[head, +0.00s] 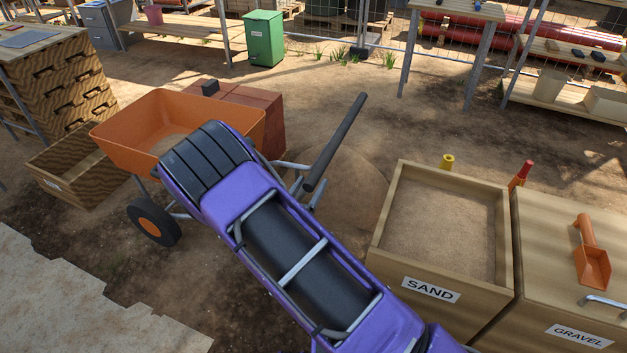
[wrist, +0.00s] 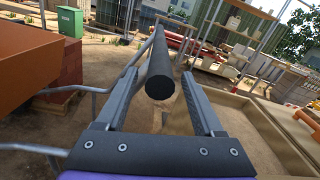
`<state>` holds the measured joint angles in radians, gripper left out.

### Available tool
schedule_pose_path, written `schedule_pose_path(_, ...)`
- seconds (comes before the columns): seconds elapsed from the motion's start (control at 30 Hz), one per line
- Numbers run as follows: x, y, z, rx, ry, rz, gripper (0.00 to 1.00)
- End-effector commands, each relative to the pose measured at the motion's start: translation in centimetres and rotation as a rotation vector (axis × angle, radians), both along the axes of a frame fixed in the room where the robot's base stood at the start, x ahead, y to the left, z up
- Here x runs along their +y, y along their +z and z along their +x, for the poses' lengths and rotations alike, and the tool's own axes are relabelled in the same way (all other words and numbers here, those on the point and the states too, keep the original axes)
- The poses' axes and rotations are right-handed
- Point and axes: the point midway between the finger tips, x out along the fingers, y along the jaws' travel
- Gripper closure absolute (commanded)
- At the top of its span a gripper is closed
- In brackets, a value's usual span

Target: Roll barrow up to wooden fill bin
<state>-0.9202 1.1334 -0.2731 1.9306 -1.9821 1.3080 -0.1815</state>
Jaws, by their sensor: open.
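The barrow has an orange tray (head: 185,125), a black wheel with an orange hub (head: 153,222) and grey tube handles. One black handle grip (head: 335,142) sticks up to the right of my arm. In the wrist view my gripper (wrist: 160,76) is open, with the black grip (wrist: 160,78) between its two fingers; I cannot tell whether they touch it. My purple arm hides part of the barrow, and my gripper is hidden in the head view. A low wooden bin (head: 76,178) with a small unreadable label stands left of the barrow, apart from it.
Wooden boxes labelled SAND (head: 432,291) and GRAVEL (head: 545,320) stand at right, with an orange scoop (head: 592,258). Red bricks (head: 255,110) are stacked behind the barrow. A stone slab (head: 60,310) lies front left. Bare dirt lies between slab and barrow.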

Motion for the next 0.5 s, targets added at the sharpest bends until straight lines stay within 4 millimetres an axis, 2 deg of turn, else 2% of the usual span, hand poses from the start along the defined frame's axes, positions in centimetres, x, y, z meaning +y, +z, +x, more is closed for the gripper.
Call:
schedule_pose_path(0.2, -0.7, 0.0, 2.1, 0.000, 0.000, 0.001, 0.31)
schedule_pose_path(0.5, -0.9, 0.0, 2.5, 0.000, 0.000, 0.001, 0.31)
